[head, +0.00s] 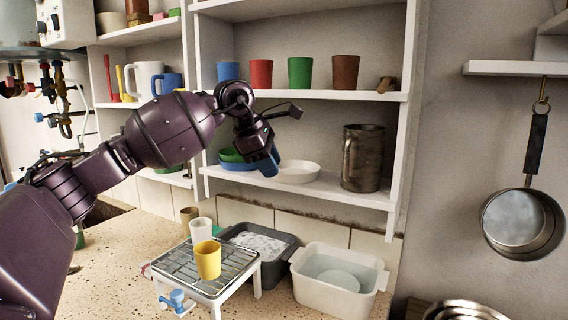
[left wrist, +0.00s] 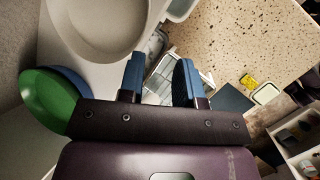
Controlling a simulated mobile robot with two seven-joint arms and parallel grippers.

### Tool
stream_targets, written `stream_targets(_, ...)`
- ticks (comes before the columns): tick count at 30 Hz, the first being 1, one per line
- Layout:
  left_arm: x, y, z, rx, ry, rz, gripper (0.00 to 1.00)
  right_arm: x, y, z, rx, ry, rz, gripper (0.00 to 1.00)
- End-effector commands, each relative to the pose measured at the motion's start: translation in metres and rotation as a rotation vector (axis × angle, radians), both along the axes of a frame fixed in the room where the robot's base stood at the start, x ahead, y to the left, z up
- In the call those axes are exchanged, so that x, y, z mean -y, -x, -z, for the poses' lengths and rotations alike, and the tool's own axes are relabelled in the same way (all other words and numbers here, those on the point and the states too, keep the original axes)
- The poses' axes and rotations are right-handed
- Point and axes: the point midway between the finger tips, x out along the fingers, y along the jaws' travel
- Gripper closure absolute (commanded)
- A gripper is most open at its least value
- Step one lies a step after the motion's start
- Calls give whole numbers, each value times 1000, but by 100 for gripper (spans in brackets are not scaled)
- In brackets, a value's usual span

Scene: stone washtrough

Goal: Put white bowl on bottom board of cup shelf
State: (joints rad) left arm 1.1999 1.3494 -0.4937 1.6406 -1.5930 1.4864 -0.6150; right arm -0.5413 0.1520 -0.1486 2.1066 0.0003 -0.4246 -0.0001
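The white bowl (head: 297,172) rests on the bottom board (head: 330,188) of the cup shelf, between a green-and-blue stack of dishes and a dark metal mug. My left gripper (head: 270,163) is just left of the bowl at the board's front. In the left wrist view the bowl (left wrist: 105,22) lies left of the fingers, and the two blue fingers (left wrist: 158,72) are apart with nothing between them. The fingers look clear of the bowl. My right gripper shows in neither view.
The green dish (left wrist: 48,98) on a blue one stands at the left; the metal mug (head: 362,158) is at the right. Several coloured cups line the board above. Below are a rack with a yellow cup (head: 207,259) and a white basin (head: 312,294) holding a pale round dish.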

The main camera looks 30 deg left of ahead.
Motion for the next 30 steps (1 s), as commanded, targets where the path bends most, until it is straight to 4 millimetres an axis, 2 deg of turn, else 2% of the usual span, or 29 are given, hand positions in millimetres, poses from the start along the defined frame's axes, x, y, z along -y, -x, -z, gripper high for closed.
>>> stream_targets(9,-24,44,0,-2,-2,-2,68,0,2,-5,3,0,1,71)
stream_targets(15,-34,62,1,-1,-1,-1,68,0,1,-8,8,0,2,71)
stream_targets(21,-38,70,1,-1,0,0,68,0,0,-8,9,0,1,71)
stream_targets(30,-38,72,1,-1,0,0,68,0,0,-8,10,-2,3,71)
